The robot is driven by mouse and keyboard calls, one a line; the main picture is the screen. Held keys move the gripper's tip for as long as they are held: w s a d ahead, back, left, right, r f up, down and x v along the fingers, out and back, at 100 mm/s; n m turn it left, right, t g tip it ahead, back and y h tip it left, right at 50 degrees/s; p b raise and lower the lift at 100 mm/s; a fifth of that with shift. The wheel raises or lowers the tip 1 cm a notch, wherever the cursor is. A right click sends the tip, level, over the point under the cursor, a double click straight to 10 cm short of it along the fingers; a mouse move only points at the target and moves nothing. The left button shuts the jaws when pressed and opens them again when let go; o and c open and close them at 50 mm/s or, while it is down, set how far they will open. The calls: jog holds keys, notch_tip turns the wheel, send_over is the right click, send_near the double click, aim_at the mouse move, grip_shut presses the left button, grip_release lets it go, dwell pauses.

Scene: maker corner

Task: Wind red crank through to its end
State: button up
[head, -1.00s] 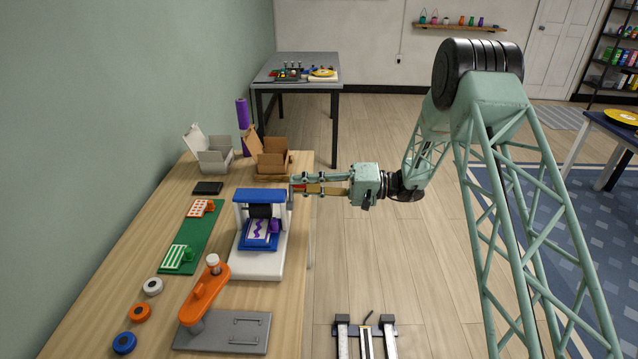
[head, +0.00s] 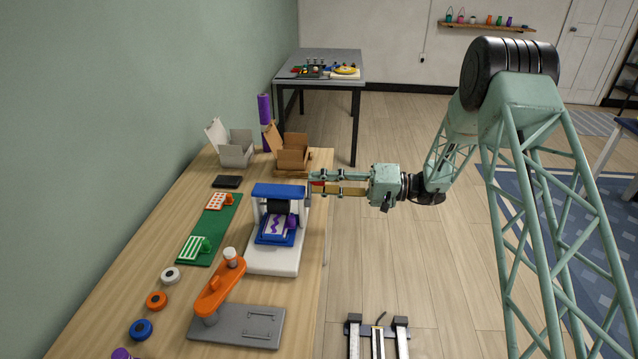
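The press (head: 277,262) has a white base, a blue top, a black roller and a blue bed bearing a sheet with a purple squiggle. It stands on the wooden bench near its right edge. A small red part (head: 318,187), likely the red crank, shows between my gripper's fingers at the press's upper right side. Most of the crank is hidden by the fingers and the press. My gripper (head: 313,183) reaches in level from the right, with its fingertips beside the blue top. I cannot tell whether the fingers are closed on the red part.
An orange lever tool (head: 219,288) on a grey plate (head: 262,322) stands in front of the press. A green board (head: 218,223) lies left of it. Open boxes (head: 237,152) (head: 294,155) and a purple roll (head: 265,112) stand behind. Floor right of the bench is mostly clear.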

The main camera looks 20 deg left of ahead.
jog(key=shift+w+d, duration=0.1)
jog(key=shift+v, duration=0.8)
jog(key=v, duration=1)
jog(key=shift+d, duration=0.15)
